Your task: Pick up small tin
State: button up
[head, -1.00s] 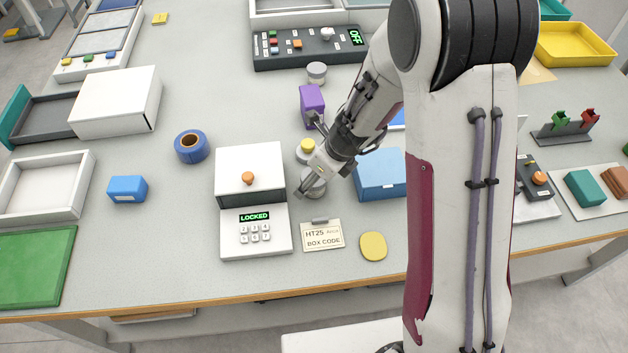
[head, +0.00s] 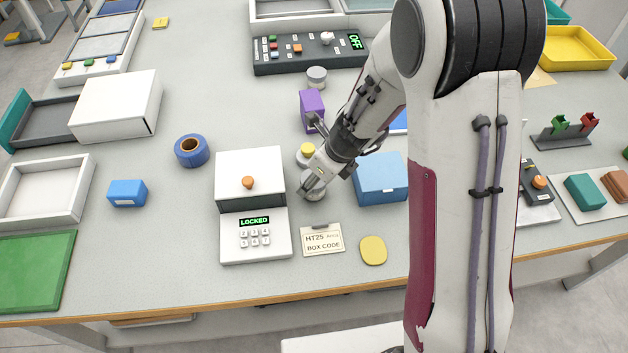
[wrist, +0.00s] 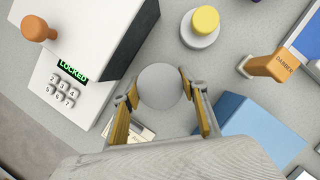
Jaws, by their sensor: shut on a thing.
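The small tin (head: 314,192) is a round grey tin standing on the table between the white lock box and the blue box. In the wrist view its round grey top (wrist: 160,86) sits between the two finger pads. My gripper (head: 311,181) points down over it and is shut on it, with one finger on each side; it also shows in the wrist view (wrist: 160,92). The gripper partly hides the tin in the head view. I cannot tell whether the tin is off the table.
The white lock box (head: 250,175) with a "LOCKED" display stands close on the left. A blue box (head: 380,180) is close on the right. A yellow-topped round button (wrist: 204,22) stands just behind. The box code card (head: 322,240) and a yellow oval pad (head: 373,250) lie in front.

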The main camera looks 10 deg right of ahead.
jog(key=shift+r, duration=4.6)
jog(key=shift+w+a, duration=0.4)
jog(key=shift+a, duration=0.15)
jog(key=shift+n+y, duration=0.3)
jog(key=shift+n, duration=0.4)
jog(key=w+a, duration=0.1)
jog(key=a, duration=0.2)
jog(key=w+a+r, duration=0.1)
jog(key=w+a, duration=0.1)
jog(key=a, duration=0.1)
jog(key=w+a, duration=0.2)
jog(key=a, duration=0.1)
jog(key=shift+a+r, duration=0.15)
jog(key=shift+r, duration=0.05)
jog(key=shift+n+g, duration=0.4)
jog(key=shift+n, duration=0.2)
jog(key=w+a, duration=0.1)
jog(key=a, duration=0.6)
jog(key=w+a+r, duration=0.1)
jog(key=a, duration=0.2)
jog(key=shift+w+a, duration=0.2)
jog(key=shift+w, duration=0.1)
jog(key=s+a+n, duration=0.2)
jog(key=s+a, duration=0.1)
jog(key=a, duration=2)
jog(key=shift+s+r+g, duration=0.2)
jog(key=shift+r+g, duration=0.2)
jog(key=shift+r, duration=0.05)
jog(key=shift+a, duration=0.1)
jog(key=shift+f, duration=2)
